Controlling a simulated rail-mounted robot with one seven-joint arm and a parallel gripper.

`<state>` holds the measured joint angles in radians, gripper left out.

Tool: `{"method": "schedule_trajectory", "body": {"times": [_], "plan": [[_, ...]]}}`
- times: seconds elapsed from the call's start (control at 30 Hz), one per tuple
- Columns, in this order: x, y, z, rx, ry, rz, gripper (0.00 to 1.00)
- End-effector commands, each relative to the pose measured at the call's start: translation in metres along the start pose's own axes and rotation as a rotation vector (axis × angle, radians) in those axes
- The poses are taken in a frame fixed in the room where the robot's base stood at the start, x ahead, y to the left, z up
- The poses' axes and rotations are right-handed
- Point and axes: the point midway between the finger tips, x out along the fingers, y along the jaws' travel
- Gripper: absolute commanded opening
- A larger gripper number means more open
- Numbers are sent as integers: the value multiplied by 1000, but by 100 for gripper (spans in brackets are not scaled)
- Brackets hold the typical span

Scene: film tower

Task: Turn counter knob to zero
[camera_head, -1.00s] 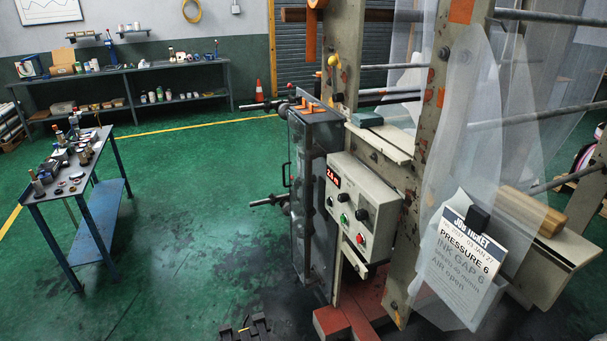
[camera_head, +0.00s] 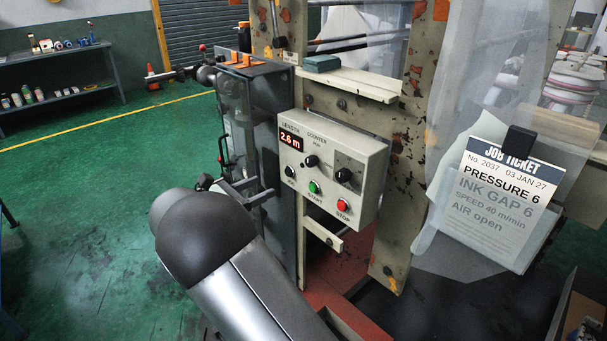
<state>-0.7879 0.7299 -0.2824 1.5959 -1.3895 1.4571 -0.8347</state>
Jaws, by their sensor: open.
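The cream control box (camera_head: 375,165) is on the machine's front, with the lettering "COUNTER" along its top. Its red display (camera_head: 291,141) reads 2.6 m. A small black knob (camera_head: 311,161) sits just right of and below the display, under the counter lettering; its pointer direction is too small to tell. A larger black knob (camera_head: 343,176) sits on a dark dial plate to the right. Another black knob (camera_head: 291,171) is at lower left, by lettering that seems to read JOG.
A green start button (camera_head: 314,187) and a red stop button (camera_head: 342,205) sit low on the box, close to the knobs. The job ticket (camera_head: 505,195) hangs at right. Space before the box is clear.

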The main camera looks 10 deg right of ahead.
Motion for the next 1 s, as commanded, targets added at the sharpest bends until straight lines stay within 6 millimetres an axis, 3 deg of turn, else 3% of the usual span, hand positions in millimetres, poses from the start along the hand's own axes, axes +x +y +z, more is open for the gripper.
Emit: {"method": "schedule_trajectory", "body": {"times": [0.17,0.7,1.0], "plan": [[8,8,0,-17,-29,18,52],[121,8,3,-15,-25,15,52],[162,10,4,-14,-24,18,52]]}}
